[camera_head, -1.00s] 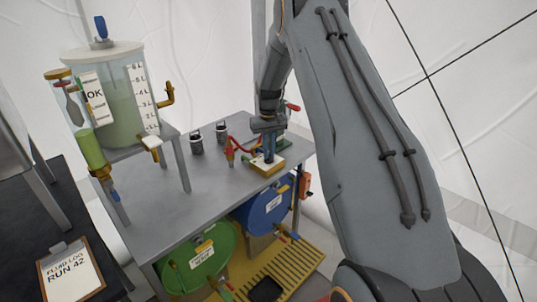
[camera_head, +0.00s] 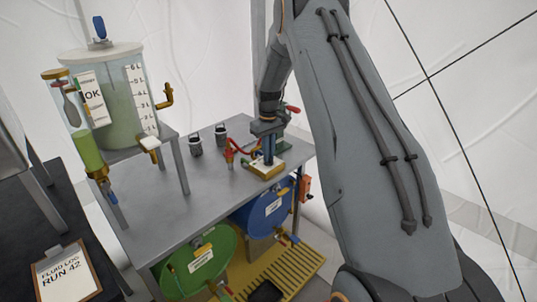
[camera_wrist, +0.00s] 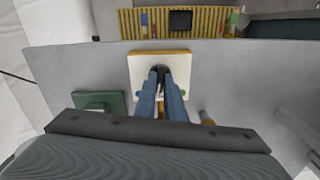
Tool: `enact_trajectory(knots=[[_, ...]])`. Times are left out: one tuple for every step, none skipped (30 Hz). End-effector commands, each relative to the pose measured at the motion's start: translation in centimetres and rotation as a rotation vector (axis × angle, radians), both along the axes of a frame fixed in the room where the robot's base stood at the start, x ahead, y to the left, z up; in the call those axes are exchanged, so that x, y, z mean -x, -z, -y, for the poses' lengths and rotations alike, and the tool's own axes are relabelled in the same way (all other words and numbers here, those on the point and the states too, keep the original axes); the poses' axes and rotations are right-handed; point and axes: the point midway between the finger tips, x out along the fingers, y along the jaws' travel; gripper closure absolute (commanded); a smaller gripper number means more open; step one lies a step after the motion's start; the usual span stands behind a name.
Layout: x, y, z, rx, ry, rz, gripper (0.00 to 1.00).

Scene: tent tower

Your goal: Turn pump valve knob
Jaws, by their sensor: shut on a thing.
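A small white-topped box with yellow sides (camera_head: 266,172) sits near the front right edge of the grey bench (camera_head: 215,190). My gripper (camera_head: 268,161) points down onto its top. In the wrist view, my gripper (camera_wrist: 161,70) has its two blue fingers close together over the white top (camera_wrist: 142,66). A small dark knob (camera_wrist: 161,71) shows between the fingertips, and they are shut on it. The fingers hide most of the knob, so its angle cannot be read. A small blue spot shows beside the fingers on the white top.
Red valve handles and tubing (camera_head: 231,153) stand just left of the box. A green block (camera_wrist: 99,102) is nearby. Two small metal canisters (camera_head: 195,143) are farther left. A tall fluid tank (camera_head: 112,95) stands at the left. Green (camera_head: 195,265) and blue (camera_head: 268,212) drums lie below.

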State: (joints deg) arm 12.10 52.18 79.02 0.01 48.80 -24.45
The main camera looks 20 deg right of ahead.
Motion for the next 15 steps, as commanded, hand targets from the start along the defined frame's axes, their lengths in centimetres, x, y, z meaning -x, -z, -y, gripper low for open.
enact_trajectory(knots=[[0.04, -0.03, 0.04, 0.0, 0.0, -0.001, 1.0], [0.04, -0.03, 0.04, 0.0, 0.0, -0.001, 1.0], [0.04, -0.03, 0.04, 0.0, 0.0, -0.001, 0.86], [0.04, -0.03, 0.04, 0.0, 0.0, -0.001, 0.81], [0.03, -0.03, 0.04, 0.0, 0.001, -0.001, 0.76], [0.03, -0.03, 0.04, 0.0, 0.001, -0.001, 0.72], [0.02, -0.03, 0.04, 0.0, 0.001, -0.001, 0.72], [0.02, -0.02, 0.04, 0.0, 0.001, -0.001, 0.72], [0.03, -0.02, 0.03, 0.0, 0.001, -0.001, 0.72], [0.02, -0.02, 0.02, 0.0, 0.001, 0.0, 0.72], [0.02, -0.02, 0.02, 0.0, 0.001, 0.0, 0.72], [0.02, -0.01, 0.02, 0.0, 0.001, 0.0, 0.72], [0.01, -0.02, 0.02, 0.0, 0.001, 0.0, 0.72], [0.01, -0.05, 0.02, 0.0, 0.001, 0.0, 0.72], [-0.01, -0.17, 0.02, 0.0, 0.001, 0.0, 0.72]])
